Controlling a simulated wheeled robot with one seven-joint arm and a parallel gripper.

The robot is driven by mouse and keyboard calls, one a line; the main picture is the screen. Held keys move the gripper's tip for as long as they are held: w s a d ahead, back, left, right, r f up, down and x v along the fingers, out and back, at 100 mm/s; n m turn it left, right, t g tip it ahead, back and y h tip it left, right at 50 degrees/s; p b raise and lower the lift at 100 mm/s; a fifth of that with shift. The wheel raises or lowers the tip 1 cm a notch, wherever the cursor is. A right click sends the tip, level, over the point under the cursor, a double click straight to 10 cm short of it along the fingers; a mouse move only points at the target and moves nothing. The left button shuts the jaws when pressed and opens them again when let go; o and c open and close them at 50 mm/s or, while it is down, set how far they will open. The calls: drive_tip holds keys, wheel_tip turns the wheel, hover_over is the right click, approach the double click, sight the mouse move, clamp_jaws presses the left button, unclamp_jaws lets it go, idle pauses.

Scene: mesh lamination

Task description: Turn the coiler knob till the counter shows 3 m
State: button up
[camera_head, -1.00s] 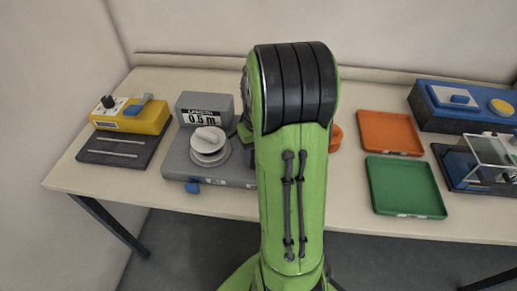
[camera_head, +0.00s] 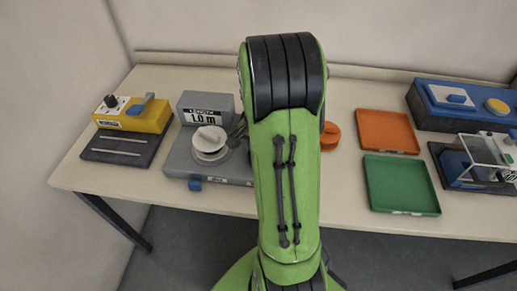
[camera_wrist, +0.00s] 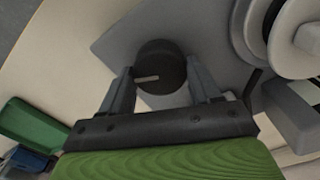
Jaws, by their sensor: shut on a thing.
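The grey coiler (camera_head: 180,158) stands on the left part of the table, with a white spool (camera_head: 209,142) on top. Its counter (camera_head: 202,117) reads 1.0 m in the head view. In the wrist view, the round black knob (camera_wrist: 160,67) with a pale pointer line sits between the two fingers of my gripper (camera_wrist: 162,84). My gripper is shut on the knob, one finger on each side. The spool also shows at the upper right of the wrist view (camera_wrist: 255,28). In the head view my green arm hides the knob and my gripper.
A yellow device (camera_head: 135,116) with a dark plate stands left of the coiler. A blue lever (camera_head: 195,184) is on the coiler's front. Right of my arm are an orange round thing (camera_head: 330,136), an orange tray (camera_head: 386,131), a green tray (camera_head: 400,184) and a blue machine (camera_head: 425,98).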

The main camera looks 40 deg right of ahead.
drive_tip(key=m, duration=0.5)
drive_tip(key=shift+p, duration=0.4)
drive_tip(key=shift+m, duration=0.3)
drive_tip(key=o, duration=0.8)
drive_tip(key=shift+r, duration=0.1)
wheel_tip(320, 180, up, 16)
drive_tip(key=p, duration=0.5)
drive_tip(key=shift+f, duration=0.2)
